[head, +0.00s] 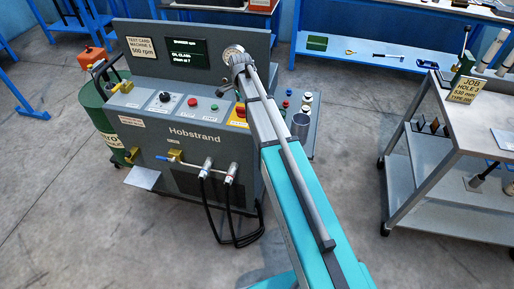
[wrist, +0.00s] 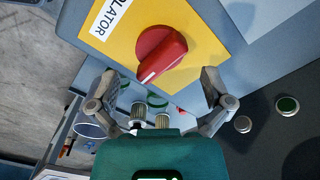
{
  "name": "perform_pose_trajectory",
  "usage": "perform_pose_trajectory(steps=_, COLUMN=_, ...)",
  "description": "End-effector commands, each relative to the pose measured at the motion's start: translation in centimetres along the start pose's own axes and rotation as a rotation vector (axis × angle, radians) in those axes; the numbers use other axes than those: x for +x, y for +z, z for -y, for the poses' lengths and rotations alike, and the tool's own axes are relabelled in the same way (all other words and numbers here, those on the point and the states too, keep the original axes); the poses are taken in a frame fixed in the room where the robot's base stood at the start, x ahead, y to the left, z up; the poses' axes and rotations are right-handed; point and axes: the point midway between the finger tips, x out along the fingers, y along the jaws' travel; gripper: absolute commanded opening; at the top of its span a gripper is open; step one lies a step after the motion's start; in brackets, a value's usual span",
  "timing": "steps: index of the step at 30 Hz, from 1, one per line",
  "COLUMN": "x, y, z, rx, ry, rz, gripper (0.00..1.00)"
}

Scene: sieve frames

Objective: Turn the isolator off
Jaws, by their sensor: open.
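The isolator is a red rotary knob (wrist: 160,52) with a white pointer mark, on a yellow plate (wrist: 205,45) whose partly cut-off label ends in "LATOR". In the wrist view the mark points down and left. The yellow plate also shows on the right of the grey machine's front panel in the head view (head: 241,111), partly hidden by my arm. My gripper (wrist: 158,85) is open and empty, its fingers spread to either side just below the knob in the wrist view. Neither finger appears to touch the knob. In the head view my gripper tips are hard to make out.
The Hobstrand machine (head: 192,133) carries buttons and a dial left of the isolator. A black display (head: 186,53) stands above them. Green and red buttons sit on the panel. A side shelf with jars and a cup (head: 300,122) is right of my arm. A trolley (head: 440,150) stands farther right.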

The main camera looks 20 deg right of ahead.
Motion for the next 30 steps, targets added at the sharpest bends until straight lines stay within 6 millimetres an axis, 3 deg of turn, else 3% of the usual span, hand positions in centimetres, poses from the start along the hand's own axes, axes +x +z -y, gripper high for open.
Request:
perform_pose_trajectory(steps=1, x=-0.9, y=0.0, z=0.0, rx=-0.001, ry=0.000, rz=0.000, gripper=1.00)
perform_pose_trajectory(steps=30, x=-9.1, y=0.0, z=0.0, rx=-0.003, ry=0.000, rz=0.000, gripper=1.00)
